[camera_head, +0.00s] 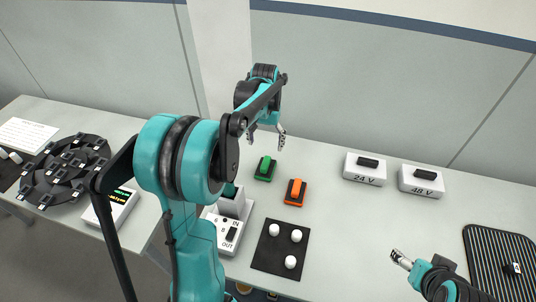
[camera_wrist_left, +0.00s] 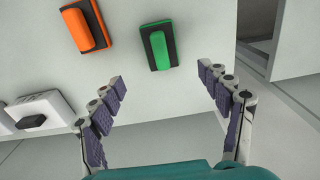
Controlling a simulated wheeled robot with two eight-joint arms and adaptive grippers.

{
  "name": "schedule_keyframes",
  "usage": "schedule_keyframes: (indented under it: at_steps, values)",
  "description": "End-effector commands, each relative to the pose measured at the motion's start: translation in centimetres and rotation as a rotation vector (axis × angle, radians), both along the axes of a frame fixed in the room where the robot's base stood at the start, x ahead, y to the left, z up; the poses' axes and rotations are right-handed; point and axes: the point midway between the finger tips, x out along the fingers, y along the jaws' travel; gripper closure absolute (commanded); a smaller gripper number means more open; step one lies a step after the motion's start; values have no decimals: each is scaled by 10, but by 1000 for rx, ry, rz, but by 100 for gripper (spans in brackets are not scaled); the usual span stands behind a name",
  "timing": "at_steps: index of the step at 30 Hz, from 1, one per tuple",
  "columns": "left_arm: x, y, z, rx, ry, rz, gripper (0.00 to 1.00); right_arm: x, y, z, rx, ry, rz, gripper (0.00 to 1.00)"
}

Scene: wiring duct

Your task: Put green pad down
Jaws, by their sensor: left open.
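The green pad (camera_head: 265,168) lies on the table on a dark base, left of the orange pad (camera_head: 295,191). In the left wrist view the green pad (camera_wrist_left: 158,46) is upper middle, ahead of the fingers, and the orange pad (camera_wrist_left: 86,28) is to its left. My left gripper (camera_head: 267,138) is open above the table behind the green pad. Its fingers (camera_wrist_left: 165,105) are wide apart with nothing between them, clear of the pad. My right gripper (camera_head: 402,260) is low at the right of the head view; its fingers are too small to read.
A black mat (camera_head: 259,256) with white round pieces lies in front. Boxes marked 24 V (camera_head: 364,178) and 48 V (camera_head: 421,189) stand at the right. A ribbed dark mat (camera_head: 485,262) lies far right. The table (camera_head: 345,228) is clear between the orange pad and these.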

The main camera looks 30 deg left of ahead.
Motion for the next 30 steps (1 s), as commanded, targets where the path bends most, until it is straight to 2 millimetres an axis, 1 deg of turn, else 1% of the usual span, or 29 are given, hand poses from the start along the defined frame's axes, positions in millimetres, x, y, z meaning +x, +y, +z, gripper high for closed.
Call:
schedule_keyframes:
  at_steps: [2, 5, 8, 9, 13, 17, 18, 21, 25, 30]
  values:
    - [-7, -8, 9, 5, -18, -10, 23, 0, 0, 1, 0, 0, 0, 23]
    - [-22, -27, 25, 19, -72, -32, 23, 0, 0, 0, 0, 0, 0, 23]
    - [-48, -53, 41, 37, -150, -65, 23, 0, 0, 0, 0, 0, 0, 23]
    - [-59, -64, 47, 45, -186, -79, 23, 0, 0, 0, 0, 0, 0, 23]
    - [-96, -94, 57, 61, -300, -121, 23, 0, 0, 0, 0, 0, 0, 23]
    - [-133, -120, 55, 71, -415, -161, 23, 0, 0, 0, 0, 0, 0, 23]
    - [-144, -126, 53, 72, -447, -173, 23, 0, 0, 0, 0, 0, 0, 23]
    - [-165, -139, 45, 74, -518, -198, 23, 0, 0, 0, 0, 0, 0, 23]
    - [-181, -149, 35, 73, -582, -218, 23, 0, 0, 0, 0, 0, 0, 23]
    - [-188, -153, 30, 71, -614, -226, 23, 0, 0, 0, 0, 0, 0, 23]
